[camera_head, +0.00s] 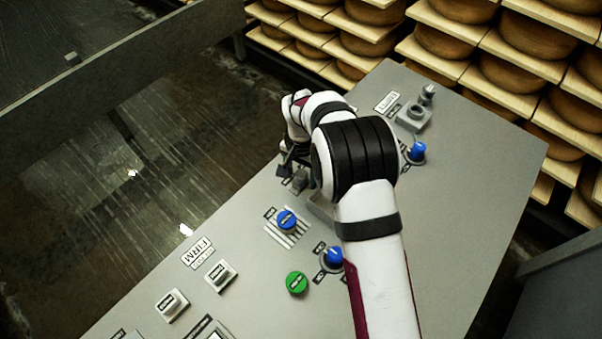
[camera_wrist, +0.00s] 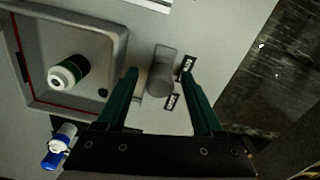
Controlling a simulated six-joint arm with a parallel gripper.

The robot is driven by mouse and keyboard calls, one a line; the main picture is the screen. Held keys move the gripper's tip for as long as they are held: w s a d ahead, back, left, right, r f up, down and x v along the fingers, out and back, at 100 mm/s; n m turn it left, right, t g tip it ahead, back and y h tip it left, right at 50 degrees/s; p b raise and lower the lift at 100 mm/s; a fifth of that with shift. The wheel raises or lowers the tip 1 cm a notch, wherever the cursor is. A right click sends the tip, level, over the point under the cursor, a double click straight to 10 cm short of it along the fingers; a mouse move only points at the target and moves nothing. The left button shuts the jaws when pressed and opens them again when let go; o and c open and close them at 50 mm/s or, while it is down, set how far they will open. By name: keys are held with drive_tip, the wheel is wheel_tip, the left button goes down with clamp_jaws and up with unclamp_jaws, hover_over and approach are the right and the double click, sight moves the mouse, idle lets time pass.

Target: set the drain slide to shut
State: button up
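A grey slide knob (camera_wrist: 162,70), which I take for the drain slide, stands on the grey panel in the wrist view. Two small dark labels (camera_wrist: 187,68) sit beside it; their words are too small to read surely. My gripper (camera_wrist: 160,75) is open, with one dark green finger on each side of the knob and gaps visible; I cannot tell whether either finger touches it. In the head view my gripper (camera_head: 285,165) is over the panel's left edge, partly hidden by my arm, next to a grey knob (camera_head: 299,181).
The wrist view shows a recessed box (camera_wrist: 115,55) with a white-and-green knob (camera_wrist: 68,72), and a blue knob (camera_wrist: 57,152). In the head view, blue knobs (camera_head: 286,220), a green button (camera_head: 297,283) and grey switches (camera_head: 220,275) stand on the panel (camera_head: 460,200). Cheese shelves (camera_head: 450,65) are behind.

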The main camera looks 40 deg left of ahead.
clamp_jaws()
idle(1.2)
